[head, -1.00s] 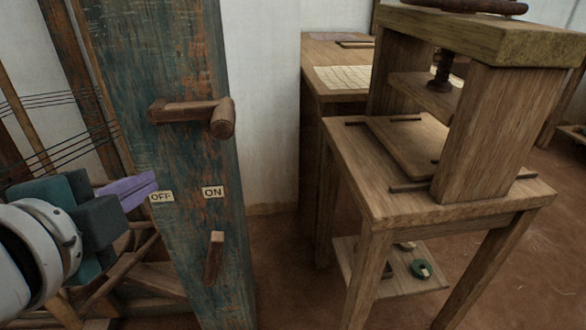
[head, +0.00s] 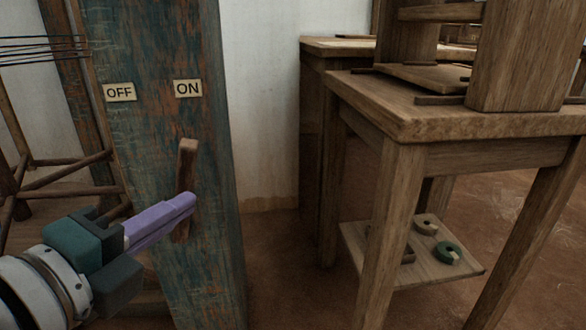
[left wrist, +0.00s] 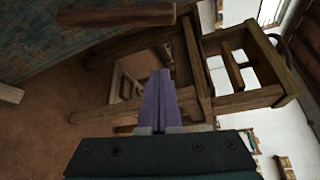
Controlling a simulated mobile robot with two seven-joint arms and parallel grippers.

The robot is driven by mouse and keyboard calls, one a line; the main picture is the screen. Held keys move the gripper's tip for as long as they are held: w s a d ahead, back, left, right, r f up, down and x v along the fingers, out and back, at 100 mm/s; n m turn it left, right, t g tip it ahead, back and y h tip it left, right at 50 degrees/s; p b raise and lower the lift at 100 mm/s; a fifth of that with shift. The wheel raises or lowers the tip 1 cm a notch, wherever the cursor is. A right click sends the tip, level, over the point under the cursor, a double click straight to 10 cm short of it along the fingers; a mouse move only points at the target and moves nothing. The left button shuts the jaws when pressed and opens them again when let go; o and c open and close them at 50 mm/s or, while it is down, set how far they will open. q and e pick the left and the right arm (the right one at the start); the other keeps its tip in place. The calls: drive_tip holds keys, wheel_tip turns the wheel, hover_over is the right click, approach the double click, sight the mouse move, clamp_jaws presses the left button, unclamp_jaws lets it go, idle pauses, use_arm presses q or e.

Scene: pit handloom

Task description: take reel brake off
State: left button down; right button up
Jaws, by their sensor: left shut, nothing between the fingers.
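The reel brake lever (head: 187,165) is a short brown wooden bar on the worn blue-green post. It stands nearly upright below the ON label (head: 188,88); the OFF label (head: 120,92) is to its left. My left gripper (head: 192,202) is shut and empty, its purple fingers pressed together. In the head view its tips overlap the lever's lower half and hide part of it; I cannot tell if they touch. In the left wrist view a brown bar, likely the lever (left wrist: 115,14), lies above the fingers (left wrist: 158,85), apart from them. My right gripper is not in view.
The blue-green post (head: 150,140) stands close by my left gripper. A wooden table (head: 400,115) with a low shelf (head: 375,265) holding small rings stands at right. Thin dark threads (head: 40,50) run at far left. Bare floor lies between post and table.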

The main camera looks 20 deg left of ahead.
sight(195, 172)
use_arm(q)
drive_tip(key=shift+w, duration=0.1)
drive_tip(key=w+f+b, duration=0.2)
drive_tip(key=w, duration=0.8)
drive_tip(key=a, duration=0.1)
drive_tip(key=s+a+r, duration=0.1)
drive_tip(key=a, duration=0.2)
drive_tip(key=shift+s+a+r, duration=0.15)
drive_tip(key=shift+s+r, duration=0.2)
